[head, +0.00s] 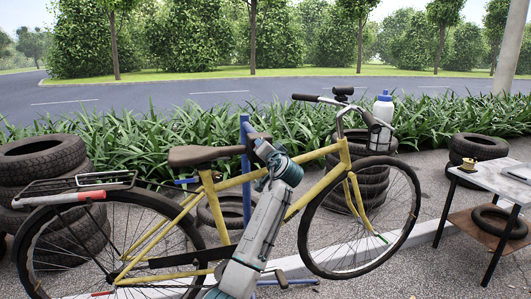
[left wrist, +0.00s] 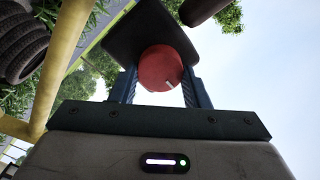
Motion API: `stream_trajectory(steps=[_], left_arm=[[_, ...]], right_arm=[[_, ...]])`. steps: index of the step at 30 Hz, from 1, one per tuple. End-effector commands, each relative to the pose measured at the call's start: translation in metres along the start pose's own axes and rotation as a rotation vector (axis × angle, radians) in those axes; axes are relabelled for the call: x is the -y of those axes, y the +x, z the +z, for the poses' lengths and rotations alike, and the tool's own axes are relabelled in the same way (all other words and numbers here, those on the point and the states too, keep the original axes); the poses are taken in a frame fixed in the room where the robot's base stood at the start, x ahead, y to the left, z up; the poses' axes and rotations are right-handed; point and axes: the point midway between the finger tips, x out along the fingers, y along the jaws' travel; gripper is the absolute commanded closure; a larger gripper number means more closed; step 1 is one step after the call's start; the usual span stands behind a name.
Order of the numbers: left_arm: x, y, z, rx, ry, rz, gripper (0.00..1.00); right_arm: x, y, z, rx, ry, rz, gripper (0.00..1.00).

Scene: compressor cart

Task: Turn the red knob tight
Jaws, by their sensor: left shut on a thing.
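The red knob (left wrist: 166,66) shows in the left wrist view, round, with a pale mark on its lower edge. It sits in front of a dark square block (left wrist: 122,38). My left gripper (left wrist: 160,84) has one blue-black finger on each side of the knob and is shut on it. In the head view my left gripper (head: 263,152) is up at the dark clamp of the blue stand (head: 246,185), beside the yellow bicycle frame (head: 316,153). The knob is hidden there behind my gripper and wrist. My right gripper is in neither view.
The bicycle's saddle (head: 206,156) is just left of my gripper. Its front wheel (head: 417,205) is to the right. Stacked tyres (head: 45,158) stand at the left, and a small table (head: 500,178) stands at the right. Plants and a road lie behind.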

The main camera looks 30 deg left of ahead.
Motion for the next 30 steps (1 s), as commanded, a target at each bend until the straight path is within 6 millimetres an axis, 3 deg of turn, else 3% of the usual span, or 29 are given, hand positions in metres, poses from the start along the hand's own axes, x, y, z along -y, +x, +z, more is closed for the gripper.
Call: stream_trajectory(steps=[13, 14, 17, 26, 30], left_arm=[[-0.002, 0.0, 0.002, 0.004, -0.008, 0.004, 0.81], [-0.002, 0.0, 0.002, 0.004, -0.007, 0.004, 0.54], [-0.002, 0.0, 0.001, 0.003, -0.007, 0.003, 0.36], [-0.001, -0.002, 0.001, 0.001, -0.007, 0.001, 0.36], [-0.002, -0.015, 0.001, 0.0, -0.008, 0.002, 0.36]], right_arm=[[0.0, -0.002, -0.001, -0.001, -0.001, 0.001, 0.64], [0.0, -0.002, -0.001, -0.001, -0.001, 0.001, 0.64], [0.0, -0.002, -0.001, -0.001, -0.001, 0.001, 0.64], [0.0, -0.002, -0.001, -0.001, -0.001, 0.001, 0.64], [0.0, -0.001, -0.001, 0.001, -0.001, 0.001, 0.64]])
